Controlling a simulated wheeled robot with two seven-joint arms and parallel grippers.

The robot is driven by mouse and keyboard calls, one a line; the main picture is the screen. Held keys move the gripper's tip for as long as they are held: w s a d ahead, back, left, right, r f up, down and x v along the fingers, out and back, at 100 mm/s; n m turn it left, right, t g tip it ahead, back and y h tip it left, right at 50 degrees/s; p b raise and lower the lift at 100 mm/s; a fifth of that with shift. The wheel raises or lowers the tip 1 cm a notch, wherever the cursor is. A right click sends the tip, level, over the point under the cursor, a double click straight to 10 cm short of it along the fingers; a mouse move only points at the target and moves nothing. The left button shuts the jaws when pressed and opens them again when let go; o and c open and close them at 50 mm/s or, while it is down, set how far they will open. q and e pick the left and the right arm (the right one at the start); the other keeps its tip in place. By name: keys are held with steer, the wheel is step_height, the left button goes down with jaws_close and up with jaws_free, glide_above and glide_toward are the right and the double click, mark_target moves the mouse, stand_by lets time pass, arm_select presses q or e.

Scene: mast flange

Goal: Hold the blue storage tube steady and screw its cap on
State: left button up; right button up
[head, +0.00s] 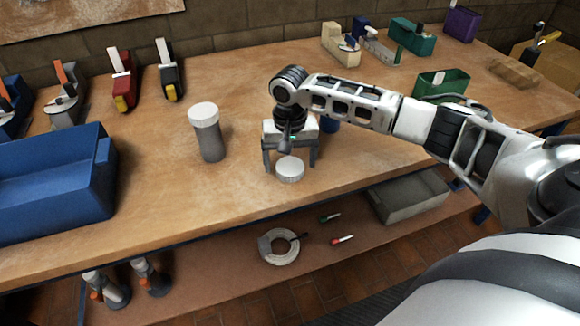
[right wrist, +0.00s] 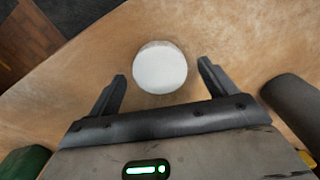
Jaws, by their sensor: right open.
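A loose white cap (head: 290,170) lies on the workbench near its front edge. My right gripper (head: 290,163) is open and points down over it. In the right wrist view the cap (right wrist: 160,68) shows round and white, between and slightly beyond the open fingertips (right wrist: 162,75), with a gap on each side. A blue cylinder (head: 331,124), which looks like the blue storage tube, stands just behind my right gripper; most of it is hidden by the gripper and arm, so its top cannot be seen. My left gripper is in neither view.
A grey tube with a white lid (head: 208,143) stands left of my right gripper; its side (right wrist: 290,105) shows in the wrist view. A blue bin (head: 60,195) sits far left, a green bin (head: 440,84) right. Clamps and small bins line the back.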

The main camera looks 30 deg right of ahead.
steer(key=shift+f, duration=0.4)
steer(key=c, duration=1)
steer(key=shift+r, duration=0.1)
steer(key=shift+r, duration=0.6)
steer(key=s+a+r, duration=0.1)
steer(key=s+r, duration=0.3)
steer(key=s+a+r, duration=0.1)
steer(key=s+r, duration=0.2)
steer(key=s, duration=0.2)
steer(key=s+a+r, duration=0.2)
steer(key=s+r, duration=0.2)
steer(key=shift+s+a+r+p, duration=0.1)
steer(key=shift+s+r+p, duration=0.1)
steer(key=shift+r+p, duration=0.2)
